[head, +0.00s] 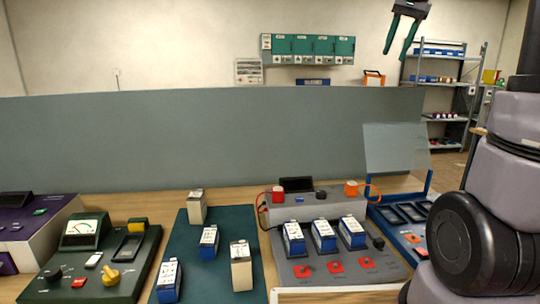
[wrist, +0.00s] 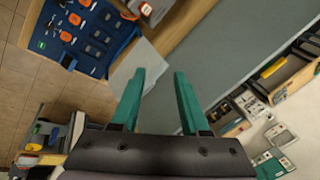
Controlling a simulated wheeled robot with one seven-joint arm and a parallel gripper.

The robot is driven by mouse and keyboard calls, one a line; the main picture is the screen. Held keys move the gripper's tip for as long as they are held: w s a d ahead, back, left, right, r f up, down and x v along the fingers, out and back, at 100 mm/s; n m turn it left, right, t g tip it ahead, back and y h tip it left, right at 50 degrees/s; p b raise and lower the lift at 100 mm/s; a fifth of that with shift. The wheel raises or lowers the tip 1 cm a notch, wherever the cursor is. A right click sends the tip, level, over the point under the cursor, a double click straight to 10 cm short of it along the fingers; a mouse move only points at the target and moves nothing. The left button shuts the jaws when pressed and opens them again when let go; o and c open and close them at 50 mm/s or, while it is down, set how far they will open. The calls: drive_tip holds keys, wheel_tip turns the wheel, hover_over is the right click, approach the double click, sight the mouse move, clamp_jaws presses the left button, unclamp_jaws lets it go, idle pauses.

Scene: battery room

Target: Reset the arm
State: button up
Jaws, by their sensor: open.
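My gripper (head: 402,35) is raised high at the upper right in the head view, well above the bench and in front of the wall. Its two green fingers point down and stand apart, with nothing between them. In the wrist view my gripper (wrist: 158,88) also shows open and empty. Part of my arm (head: 500,190) fills the right edge of the head view.
A grey panel (head: 200,140) stands behind the bench. On the bench are a green tester (head: 95,265), a mat (head: 210,275) with several batteries, a grey charger (head: 335,270) holding blue batteries, and a blue case (head: 428,185) with a raised clear lid. Shelves (head: 440,88) stand behind.

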drive_tip(key=s+a+f+n+t, duration=0.1)
drive_tip(key=s+a+f, duration=0.2)
drive_tip(key=s, duration=0.4)
drive_tip(key=s+a+f+n+t, duration=0.1)
drive_tip(key=s+a+f+n, duration=0.1)
drive_tip(key=s, duration=0.5)
drive_tip(key=s+a+f+n+t, duration=0.1)
drive_tip(key=s+a+f, duration=0.3)
drive_tip(key=s+f, duration=0.2)
drive_tip(key=shift+s+a+f+n+y, duration=0.2)
drive_tip(key=shift+s+n+y, duration=0.1)
drive_tip(key=shift+s, duration=0.75)
